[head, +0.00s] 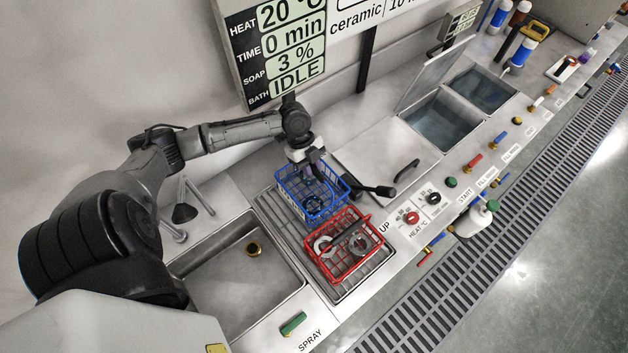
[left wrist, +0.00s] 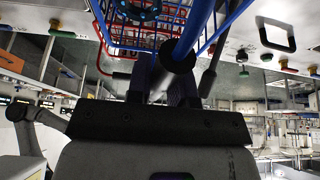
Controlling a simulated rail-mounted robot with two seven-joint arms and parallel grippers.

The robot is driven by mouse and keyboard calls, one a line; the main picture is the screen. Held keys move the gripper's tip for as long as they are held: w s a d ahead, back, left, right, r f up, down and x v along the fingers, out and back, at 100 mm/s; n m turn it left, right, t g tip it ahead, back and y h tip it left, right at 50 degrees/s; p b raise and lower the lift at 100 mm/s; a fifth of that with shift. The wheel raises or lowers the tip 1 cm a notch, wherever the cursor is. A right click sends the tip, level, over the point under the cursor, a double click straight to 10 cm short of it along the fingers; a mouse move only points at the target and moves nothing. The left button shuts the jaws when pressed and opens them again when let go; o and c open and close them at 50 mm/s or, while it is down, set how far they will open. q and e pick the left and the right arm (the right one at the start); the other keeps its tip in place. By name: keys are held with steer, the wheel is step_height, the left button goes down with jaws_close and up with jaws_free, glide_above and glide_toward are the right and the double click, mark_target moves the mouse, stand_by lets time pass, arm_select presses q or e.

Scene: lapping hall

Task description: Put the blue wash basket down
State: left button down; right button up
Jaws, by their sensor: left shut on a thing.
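The blue wash basket (head: 312,197) is at the back of the ribbed drain rack (head: 345,289), behind the red basket (head: 352,250). A small round part shows inside it. My left gripper (head: 316,170) is above the blue basket, shut on its handle. In the left wrist view the gripper (left wrist: 172,75) is closed around the blue handle (left wrist: 200,22) near a black grip. The basket looks about level. I cannot tell whether its bottom touches the rack. My right gripper is not in view.
The red basket holds ring-shaped metal parts close in front. An empty sink (head: 235,288) lies left of the rack. A closed lid (head: 385,147) with a black handle (head: 406,170) lies to the right, then open water tanks (head: 440,120). Knobs line the front edge.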

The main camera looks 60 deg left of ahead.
arm_select(q)
steer(key=shift+f, duration=2.95)
steer(key=c, duration=1)
jaws_free()
steer(key=v, duration=1.2)
steer(key=shift+r, duration=0.2)
